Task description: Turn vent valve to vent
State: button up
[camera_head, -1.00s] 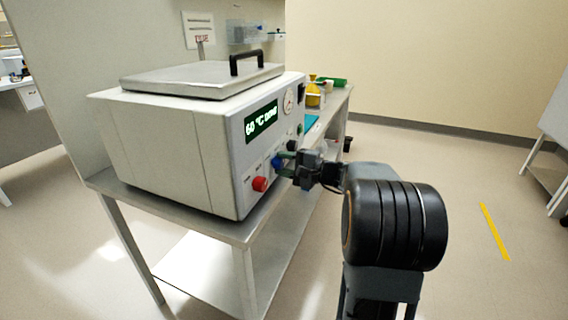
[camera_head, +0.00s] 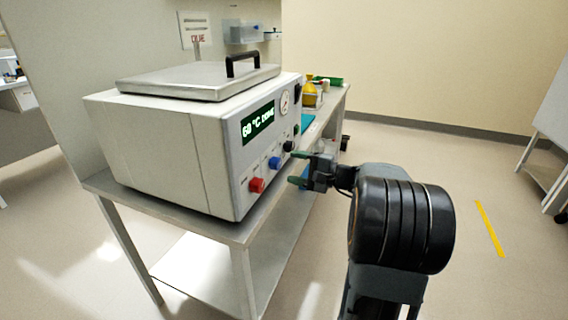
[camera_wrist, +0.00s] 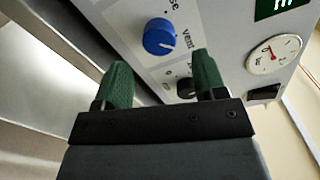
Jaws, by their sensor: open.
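The blue knob (camera_head: 274,162) sits on the front panel of the grey-white oven (camera_head: 170,145), between the red and black knobs. In the wrist view the blue knob (camera_wrist: 158,37) shows a pale mark on its face, with the printed word "vent" beside it and another label ending in "se". Which label the mark points to, I cannot tell for sure. My gripper (camera_head: 308,170) is open and empty, with green fingertips apart from the panel, to the right of the blue knob. In the wrist view my gripper (camera_wrist: 160,64) has its fingers spread below the knob.
A red knob (camera_head: 257,185) and a black knob (camera_head: 290,146) flank the blue one. A dial gauge (camera_head: 284,103) and a green display (camera_head: 258,122) are above. The oven stands on a metal table (camera_head: 215,228). Floor to the right is free.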

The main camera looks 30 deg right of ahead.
jog(key=p+v, duration=0.1)
jog(key=v, duration=0.8)
dwell(0.3)
